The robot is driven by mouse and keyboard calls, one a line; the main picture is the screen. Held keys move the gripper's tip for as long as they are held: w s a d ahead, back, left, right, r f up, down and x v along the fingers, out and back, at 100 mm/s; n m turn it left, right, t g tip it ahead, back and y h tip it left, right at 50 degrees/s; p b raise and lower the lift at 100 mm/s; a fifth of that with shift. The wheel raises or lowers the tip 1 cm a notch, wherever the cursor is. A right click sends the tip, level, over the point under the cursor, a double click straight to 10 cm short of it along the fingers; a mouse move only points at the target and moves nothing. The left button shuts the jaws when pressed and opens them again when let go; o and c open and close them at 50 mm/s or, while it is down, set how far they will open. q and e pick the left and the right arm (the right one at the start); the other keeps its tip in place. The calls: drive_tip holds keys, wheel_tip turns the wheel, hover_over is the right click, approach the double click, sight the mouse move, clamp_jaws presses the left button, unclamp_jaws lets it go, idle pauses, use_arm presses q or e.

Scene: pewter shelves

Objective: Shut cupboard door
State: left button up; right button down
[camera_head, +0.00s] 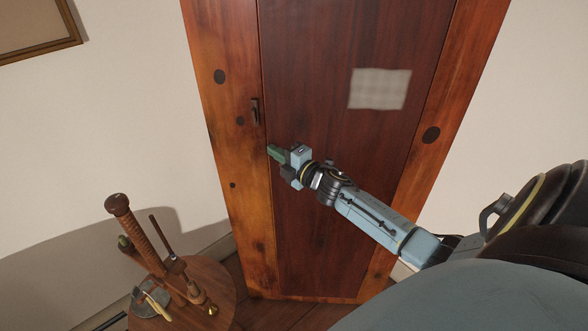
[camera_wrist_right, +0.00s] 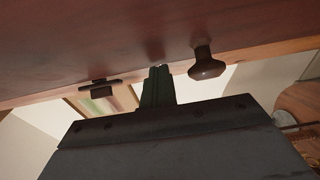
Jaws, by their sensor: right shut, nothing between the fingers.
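The tall wooden cupboard (camera_head: 222,125) stands in front of me, with a dark red-brown door (camera_head: 325,120) inside a lighter orange frame. In the head view the door looks level with the frame; a small gap cannot be ruled out. A small dark fitting (camera_head: 256,110) sits at the door's left edge. My right gripper (camera_head: 271,150) is shut and empty, its green fingertips close to the door's left edge, below that fitting. In the right wrist view the fingers (camera_wrist_right: 157,85) point at the dark wood, between a round knob (camera_wrist_right: 207,64) and a dark latch-like piece (camera_wrist_right: 101,85). Contact cannot be told. My left gripper is not in view.
A round wooden stool-like table (camera_head: 215,285) with a wooden screw-post device (camera_head: 140,235) stands at the lower left, near the cupboard. A picture frame (camera_head: 38,28) hangs on the wall at the upper left. A pale patch (camera_head: 380,88) shows on the door.

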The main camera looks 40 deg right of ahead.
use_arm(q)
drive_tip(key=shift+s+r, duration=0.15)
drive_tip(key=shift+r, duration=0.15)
use_arm(e)
drive_tip(key=s+a, duration=0.2)
drive_tip(key=s, duration=1)
drive_tip(key=shift+s+a, duration=0.3)
drive_tip(key=shift+s, duration=0.1)
